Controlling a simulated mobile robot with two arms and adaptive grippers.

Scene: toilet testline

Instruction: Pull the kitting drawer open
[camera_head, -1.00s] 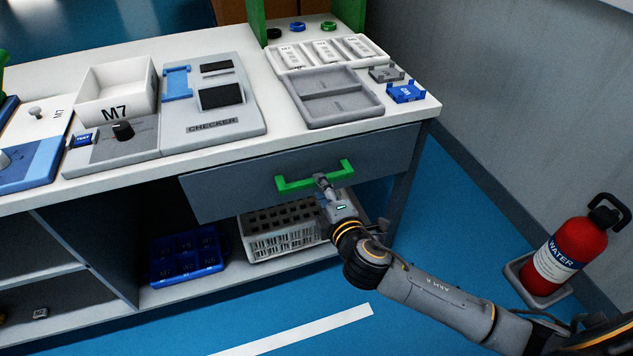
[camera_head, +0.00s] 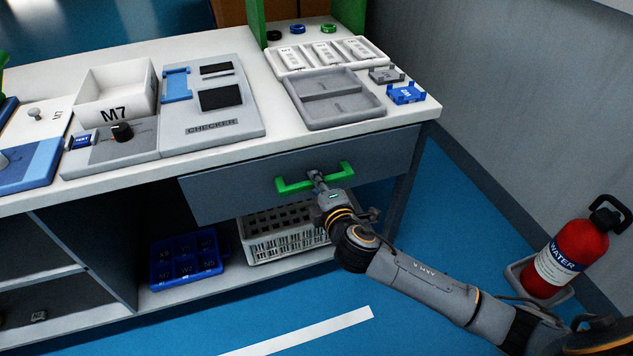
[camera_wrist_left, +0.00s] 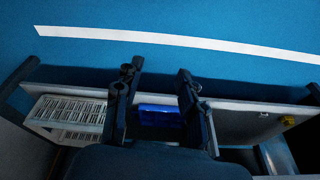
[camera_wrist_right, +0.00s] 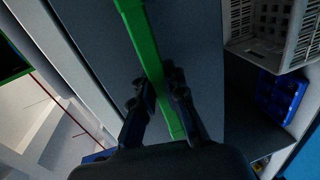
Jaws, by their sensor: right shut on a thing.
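The kitting drawer (camera_head: 235,188) is a grey front under the right end of the white workbench. It looks shut, with no gap seen behind its front. Its green handle (camera_head: 341,173) is a bar across the middle of the front. My right gripper (camera_head: 315,177) is shut on the handle near its middle. In the right wrist view the green handle (camera_wrist_right: 140,35) runs between the two dark fingers (camera_wrist_right: 157,86). My left gripper (camera_wrist_left: 158,78) shows only in the left wrist view, with its fingers wide apart and empty.
A white crate (camera_head: 285,243) and a blue bin (camera_head: 186,262) stand on the shelf below the drawer. A grey tray (camera_head: 332,96) lies on the bench above it. A red water extinguisher (camera_head: 572,255) stands at the right wall. The blue floor before the drawer is free.

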